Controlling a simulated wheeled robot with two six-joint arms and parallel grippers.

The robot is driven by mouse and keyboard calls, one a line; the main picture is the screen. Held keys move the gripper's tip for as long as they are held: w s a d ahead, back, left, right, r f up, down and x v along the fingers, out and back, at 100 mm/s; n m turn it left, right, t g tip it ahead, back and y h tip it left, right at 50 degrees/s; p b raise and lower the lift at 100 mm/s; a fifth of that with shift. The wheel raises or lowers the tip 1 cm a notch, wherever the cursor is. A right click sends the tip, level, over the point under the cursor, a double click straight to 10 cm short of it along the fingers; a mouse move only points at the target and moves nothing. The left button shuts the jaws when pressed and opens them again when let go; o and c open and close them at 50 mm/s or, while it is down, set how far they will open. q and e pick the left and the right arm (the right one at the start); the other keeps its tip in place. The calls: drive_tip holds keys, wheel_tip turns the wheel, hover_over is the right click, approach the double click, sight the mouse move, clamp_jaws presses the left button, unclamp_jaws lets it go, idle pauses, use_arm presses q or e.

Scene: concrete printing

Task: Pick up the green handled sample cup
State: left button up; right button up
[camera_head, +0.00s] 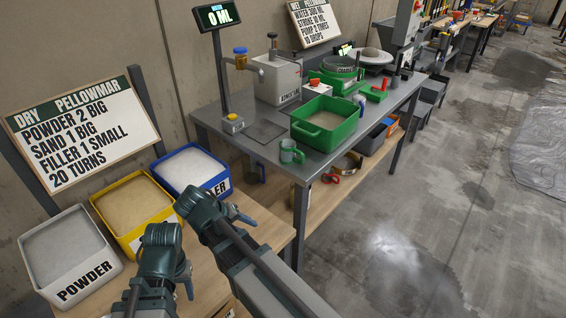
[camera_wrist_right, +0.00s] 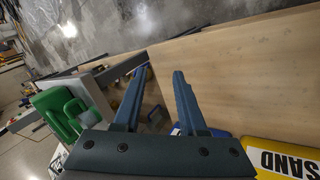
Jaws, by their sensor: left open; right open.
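The green handled sample cup (camera_head: 288,151) stands upright at the near left corner of the grey metal table, in front of a green tub (camera_head: 325,122). My right gripper (camera_head: 241,216) is open and empty, below and left of the cup in the head view, over the wooden bench. In the right wrist view its two fingers (camera_wrist_right: 152,95) are apart with nothing between them. Green shapes (camera_wrist_right: 58,108) lie left of the fingers there; I cannot clearly tell cup from tub. My left gripper (camera_head: 190,284) is open and empty, near the yellow bin.
Powder (camera_head: 67,250), sand (camera_head: 133,203) and filler (camera_head: 190,170) bins line the wooden bench at left. A dispenser (camera_head: 277,78) and a display post (camera_head: 222,65) stand behind the cup. A shelf below holds a red-handled item (camera_head: 330,178). Open floor lies right.

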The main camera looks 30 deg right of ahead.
sight(285, 163)
use_arm(q)
wheel_tip(285, 163, down, 15)
drive_tip(key=b, duration=1.1)
drive_tip(key=shift+r+b, duration=0.2)
drive_tip(key=shift+b, duration=0.15)
use_arm(e)
drive_tip(key=w+d+r+m+t+h, duration=0.2)
drive_tip(key=w+d+r+m+h, duration=0.2)
drive_tip(key=w+d+m+h, duration=0.7)
use_arm(q)
drive_tip(key=shift+s, duration=0.1)
use_arm(e)
drive_tip(key=w+d+n, duration=0.1)
drive_tip(key=d, duration=0.2)
drive_tip(key=w+d+n, duration=0.1)
drive_tip(key=w+d, duration=0.1)
drive_tip(key=d, duration=0.1)
drive_tip(key=w+d, duration=0.2)
drive_tip(key=d, duration=0.2)
drive_tip(key=shift+w+f+n, duration=0.1)
drive_tip(key=shift+w+n, duration=0.1)
drive_tip(key=shift+n, duration=0.2)
drive_tip(key=d, duration=0.5)
drive_tip(key=shift+w, duration=0.25)
use_arm(q)
drive_tip(key=shift+r, duration=0.1)
use_arm(e)
clamp_jaws()
